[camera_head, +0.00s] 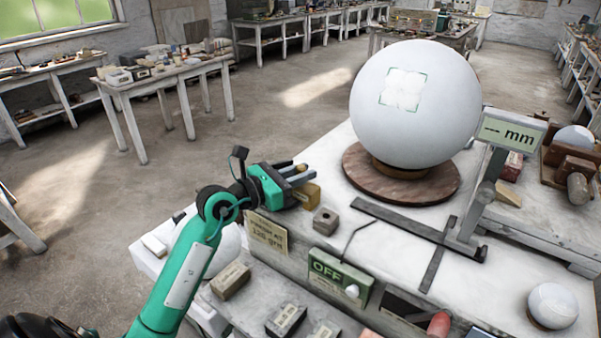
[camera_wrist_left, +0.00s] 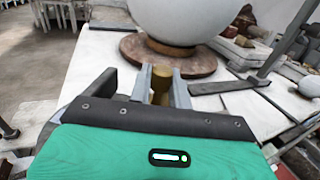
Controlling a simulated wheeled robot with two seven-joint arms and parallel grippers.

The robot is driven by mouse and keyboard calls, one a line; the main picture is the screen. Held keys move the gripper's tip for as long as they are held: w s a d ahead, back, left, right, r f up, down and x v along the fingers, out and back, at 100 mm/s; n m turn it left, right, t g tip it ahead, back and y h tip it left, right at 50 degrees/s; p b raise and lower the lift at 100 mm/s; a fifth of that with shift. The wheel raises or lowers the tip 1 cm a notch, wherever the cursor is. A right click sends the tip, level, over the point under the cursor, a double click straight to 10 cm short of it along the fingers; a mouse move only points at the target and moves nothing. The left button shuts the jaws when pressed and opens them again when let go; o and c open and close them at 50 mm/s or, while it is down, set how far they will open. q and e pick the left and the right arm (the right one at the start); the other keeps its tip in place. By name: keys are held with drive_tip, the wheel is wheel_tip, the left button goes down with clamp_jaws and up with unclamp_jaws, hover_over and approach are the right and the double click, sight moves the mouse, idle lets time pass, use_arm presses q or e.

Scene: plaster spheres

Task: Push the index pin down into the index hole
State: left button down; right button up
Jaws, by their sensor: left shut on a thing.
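My left gripper (camera_head: 300,174) is at the left edge of the turntable, with its fingers shut on a brass-coloured piece that looks like the index pin (camera_wrist_left: 160,86). In the left wrist view the piece stands between the two grey fingertips. A brass block (camera_head: 311,196) sits just below and beside the fingers. I cannot make out the index hole; the gripper and the piece hide that spot. The round brown turntable (camera_head: 359,188) carries a large white sphere (camera_head: 415,110). My right gripper is not in view.
A small block with a hole (camera_head: 325,220) stands right of the gripper. A green OFF switch box (camera_head: 341,278) is on the bench front. A dark metal gauge stand with an mm display (camera_head: 512,133) stands on the right. A small white sphere (camera_head: 553,306) lies at the lower right.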

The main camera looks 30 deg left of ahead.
use_arm(q)
drive_tip(key=shift+f+b, duration=0.6)
drive_tip(key=shift+f, duration=0.3)
drive_tip(key=c, duration=1.2)
unclamp_jaws()
drive_tip(key=shift+r+p, duration=1.8)
drive_tip(key=shift+r, duration=0.25)
drive_tip(key=shift+f, duration=0.1)
